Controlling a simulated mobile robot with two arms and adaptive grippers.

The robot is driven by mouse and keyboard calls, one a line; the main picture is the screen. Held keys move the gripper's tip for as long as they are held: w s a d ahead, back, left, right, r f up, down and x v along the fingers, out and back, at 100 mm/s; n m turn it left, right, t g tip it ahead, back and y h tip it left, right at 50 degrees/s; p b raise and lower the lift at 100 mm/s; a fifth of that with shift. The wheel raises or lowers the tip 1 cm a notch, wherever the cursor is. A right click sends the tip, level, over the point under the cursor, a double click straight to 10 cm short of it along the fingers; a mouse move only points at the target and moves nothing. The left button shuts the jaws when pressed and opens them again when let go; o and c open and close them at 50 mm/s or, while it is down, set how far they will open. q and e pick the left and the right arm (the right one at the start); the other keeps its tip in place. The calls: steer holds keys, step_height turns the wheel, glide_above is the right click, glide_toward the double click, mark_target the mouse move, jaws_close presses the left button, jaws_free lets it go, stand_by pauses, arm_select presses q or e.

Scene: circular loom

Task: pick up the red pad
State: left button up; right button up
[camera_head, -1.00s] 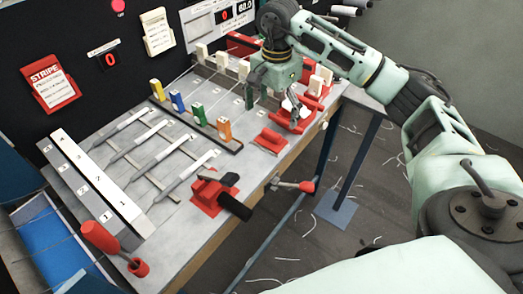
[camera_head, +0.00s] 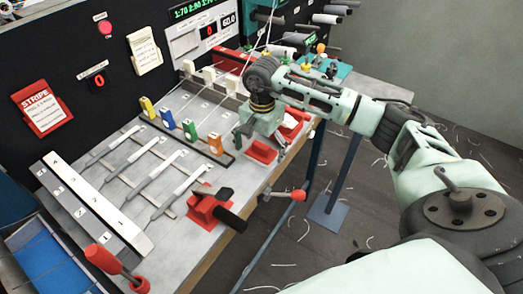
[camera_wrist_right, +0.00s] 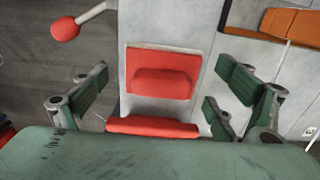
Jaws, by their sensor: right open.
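The red pad (camera_head: 261,151) lies flat on the grey table near its front edge, with a raised red grip on top. In the right wrist view the pad (camera_wrist_right: 161,62) lies ahead, between the two sets of fingers. My right gripper (camera_head: 262,140) is over the pad, its fingers spread and empty. In the wrist view the open fingers (camera_wrist_right: 160,95) stand left and right of the pad, apart from it. A second red bar (camera_wrist_right: 152,127) shows closer to the palm. My left gripper is not in view.
A red clamp (camera_head: 208,205) with a black handle and a red-knobbed lever (camera_head: 298,195) stand at the front edge. A rack with coloured blocks (camera_head: 190,129) is left of my right gripper. More red parts (camera_head: 294,125) lie behind it. Floor lies beyond the edge.

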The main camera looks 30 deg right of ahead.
mark_target(261, 144)
steer(key=shift+a, duration=0.1)
steer(key=c, duration=1.3)
steer(key=shift+r, duration=0.5)
step_height(261, 144, up, 2)
steer(key=shift+w+r+b, duration=0.15)
steer(key=shift+r+b, duration=0.1)
steer(key=shift+b, duration=0.7)
steer(key=shift+s+d+r+b, duration=0.6)
steer(key=shift+s+d+r, duration=0.6)
steer(key=shift+d, duration=0.4)
steer(key=shift+s+d+r+b, duration=0.6)
steer(key=shift+s+d+r, duration=0.5)
steer(key=shift+d+r, duration=0.4)
steer(key=shift+s+d+r+b, duration=0.6)
steer(key=shift+s+d+r, duration=0.55)
steer(key=shift+d, duration=0.6)
